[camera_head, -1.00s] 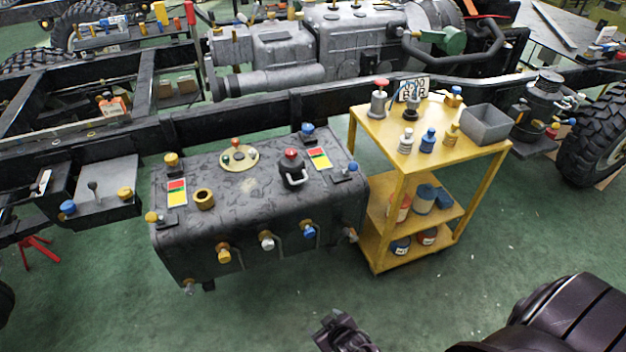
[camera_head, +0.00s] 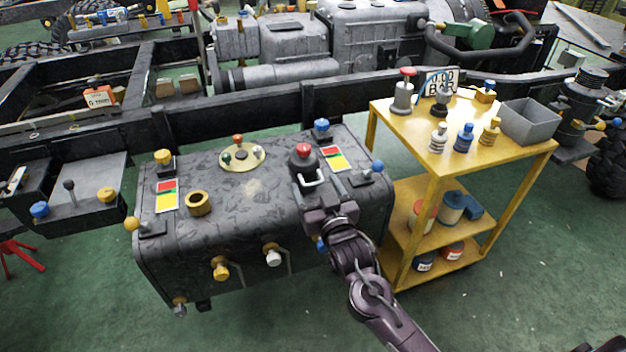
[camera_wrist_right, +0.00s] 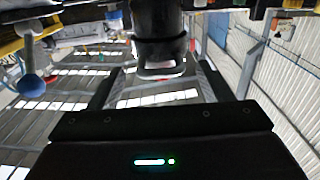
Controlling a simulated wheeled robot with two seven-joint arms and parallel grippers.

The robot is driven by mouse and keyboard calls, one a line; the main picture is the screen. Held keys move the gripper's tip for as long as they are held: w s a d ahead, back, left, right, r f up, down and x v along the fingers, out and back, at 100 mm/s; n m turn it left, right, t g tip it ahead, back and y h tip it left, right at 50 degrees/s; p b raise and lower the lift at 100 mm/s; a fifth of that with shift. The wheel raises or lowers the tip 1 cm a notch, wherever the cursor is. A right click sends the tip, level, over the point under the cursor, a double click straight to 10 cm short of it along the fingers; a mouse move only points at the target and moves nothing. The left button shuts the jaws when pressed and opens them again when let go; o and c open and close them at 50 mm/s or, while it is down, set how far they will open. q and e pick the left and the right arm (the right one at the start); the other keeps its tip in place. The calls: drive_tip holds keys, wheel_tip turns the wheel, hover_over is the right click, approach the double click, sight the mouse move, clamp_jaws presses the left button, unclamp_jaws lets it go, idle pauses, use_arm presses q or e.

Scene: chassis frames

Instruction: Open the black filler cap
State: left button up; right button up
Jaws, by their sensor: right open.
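The black filler cap (camera_head: 303,160), with a red top and a pale wire handle at its front, stands on the right part of the dark grey tank (camera_head: 228,225). My right gripper (camera_head: 319,188) is open, just in front of the cap and close to its handle. In the right wrist view, the cap (camera_wrist_right: 160,25) is at the top centre, with its handle below. The two fingers are apart on either side of the handle, with space beside it. I cannot tell whether they touch anything. My left gripper is out of view.
Black frame rails run behind.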

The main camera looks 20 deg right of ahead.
sight(312, 179)
drive_tip(key=shift+w, duration=1.8)
